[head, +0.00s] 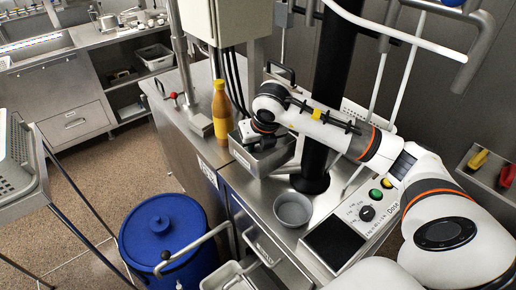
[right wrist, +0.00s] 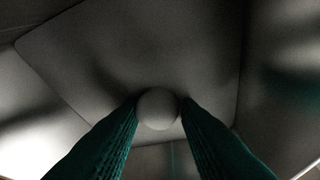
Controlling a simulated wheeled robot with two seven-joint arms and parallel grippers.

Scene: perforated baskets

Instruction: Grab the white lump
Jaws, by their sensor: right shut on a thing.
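The white lump (right wrist: 158,108) is a small, pale, rounded ball in the right wrist view. The two green ribbed fingers of my right gripper (right wrist: 159,112) close on it from both sides near their tips. A smooth grey metal surface lies behind the lump. In the head view my right arm reaches in from the right, and its gripper (head: 250,132) points down into a metal tray (head: 271,162) on the steel counter. The lump is hidden there. My left gripper is not in view.
A yellow-orange bottle (head: 222,112) stands just left of the tray. A grey round bowl (head: 293,208) and a control panel (head: 368,212) are nearer. A black column (head: 322,120) rises behind. A blue lidded barrel (head: 165,235) stands on the floor.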

